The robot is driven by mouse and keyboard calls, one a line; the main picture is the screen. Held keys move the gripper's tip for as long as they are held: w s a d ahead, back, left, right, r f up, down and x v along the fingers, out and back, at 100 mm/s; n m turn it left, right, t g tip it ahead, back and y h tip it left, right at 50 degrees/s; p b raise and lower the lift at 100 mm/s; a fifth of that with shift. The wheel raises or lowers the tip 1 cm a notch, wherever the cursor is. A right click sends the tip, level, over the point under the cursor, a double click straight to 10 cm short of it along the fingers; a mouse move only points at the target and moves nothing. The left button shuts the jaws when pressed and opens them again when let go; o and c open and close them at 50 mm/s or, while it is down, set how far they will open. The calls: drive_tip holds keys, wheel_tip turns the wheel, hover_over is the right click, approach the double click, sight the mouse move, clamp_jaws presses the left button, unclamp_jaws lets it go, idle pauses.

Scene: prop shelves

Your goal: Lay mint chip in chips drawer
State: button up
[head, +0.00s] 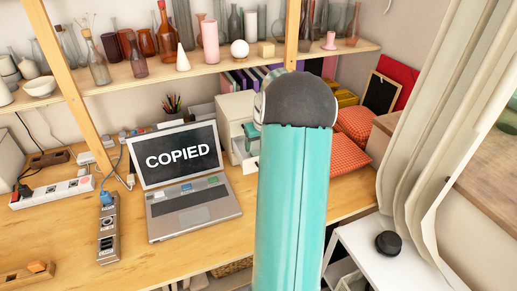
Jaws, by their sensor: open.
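I cannot make out the mint chip for certain. A small green piece (212,180) and a small blue piece (186,187) are on the laptop, too small to identify. A small white drawer unit (238,110) stands right of the laptop. A drawer (246,160) seems pulled out at its front, with a mint-coloured part (251,130) above it. I cannot read a label or see inside. My teal arm covers the unit's right side. My gripper does not show.
The open laptop (193,210) reads "COPIED". Left of it stand a grey dock (108,243) with a blue piece on top and a power strip (52,192). A wooden holder (27,276) has an orange piece. A shelf (150,80) of vases spans above.

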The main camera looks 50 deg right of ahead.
drive_tip(key=v, duration=0.9)
drive_tip(key=w+a+r+n+t, duration=0.15)
drive_tip(key=a+r, duration=0.35)
drive_tip(key=a, duration=0.9)
drive_tip(key=a+r+n+g, duration=0.15)
drive_tip(key=a+r, duration=0.25)
drive_tip(key=a, duration=1)
drive_tip(key=s+a+n+t+y, duration=0.1)
drive_tip(key=s+a, duration=0.5)
drive_tip(key=a, duration=0.3)
drive_tip(key=s+a+f+n+t, duration=0.1)
drive_tip(key=s+a+n, duration=0.1)
drive_tip(key=s+a, duration=0.4)
drive_tip(key=a, duration=0.4)
drive_tip(key=shift+s+t+y, duration=0.3)
drive_tip(key=shift+y, duration=0.1)
drive_tip(key=shift+f, duration=0.15)
drive_tip(key=shift+c, duration=0.4)
drive_tip(key=c, duration=0.7)
drive_tip(key=shift+o, duration=0.2)
drive_tip(key=shift+d, duration=0.1)
